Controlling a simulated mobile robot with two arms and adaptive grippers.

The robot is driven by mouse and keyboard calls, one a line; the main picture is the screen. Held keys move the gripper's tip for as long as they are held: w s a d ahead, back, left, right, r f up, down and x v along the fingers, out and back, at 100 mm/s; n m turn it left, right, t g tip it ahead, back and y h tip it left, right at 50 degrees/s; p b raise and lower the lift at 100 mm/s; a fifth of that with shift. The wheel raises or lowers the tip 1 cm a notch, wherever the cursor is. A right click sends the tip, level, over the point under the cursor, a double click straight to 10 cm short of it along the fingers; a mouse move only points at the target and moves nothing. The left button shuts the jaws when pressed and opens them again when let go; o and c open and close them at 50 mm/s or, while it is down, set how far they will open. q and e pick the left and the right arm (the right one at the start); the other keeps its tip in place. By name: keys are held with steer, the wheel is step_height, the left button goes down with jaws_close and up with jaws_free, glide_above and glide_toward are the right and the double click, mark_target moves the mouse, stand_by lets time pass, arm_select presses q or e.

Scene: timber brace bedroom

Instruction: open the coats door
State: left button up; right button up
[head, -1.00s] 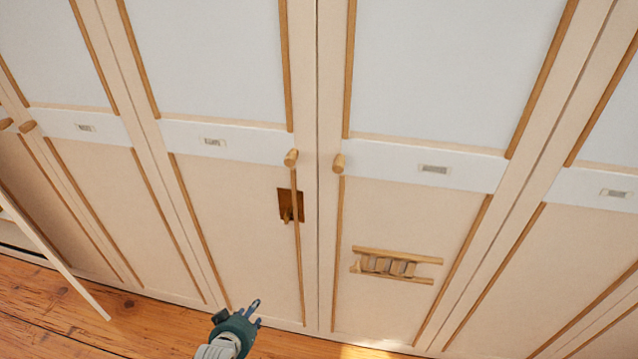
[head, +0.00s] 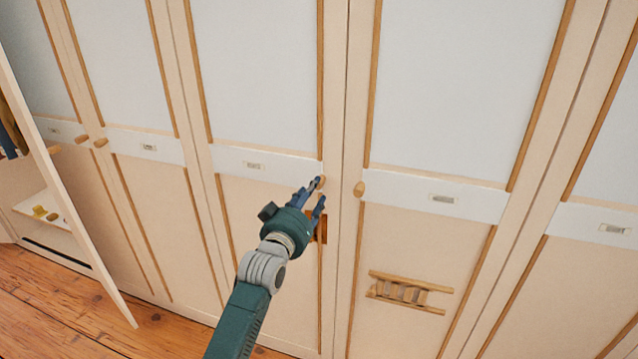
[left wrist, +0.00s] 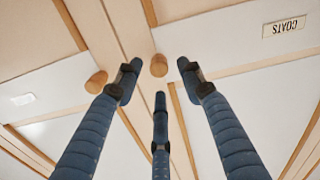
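The coats door (head: 270,230) is a shut cream wardrobe panel with a white upper part. Its label plate (head: 253,165) reads COATS, upside down, in the left wrist view (left wrist: 285,27). Its round wooden knob (head: 322,181) is at the door's right edge, partly hidden by my fingers. My left gripper (head: 317,192) is open, its three fingers reaching toward this knob. In the left wrist view the knob (left wrist: 158,65) shows between the spread fingertips; I cannot tell whether they touch it. My right gripper is not in view.
The neighbouring door's knob (head: 360,189) is close on the right. A small wooden rack (head: 408,291) is on that door. At the far left a door (head: 70,190) stands open. Wooden floor (head: 40,300) lies in front.

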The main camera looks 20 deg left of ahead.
mark_target(318, 189)
arm_select(q)
steer(key=w, duration=0.5)
steer(key=shift+d+p, duration=0.15)
steer(key=shift+p, duration=0.15)
steer(key=shift+c, duration=0.5)
jaws_close()
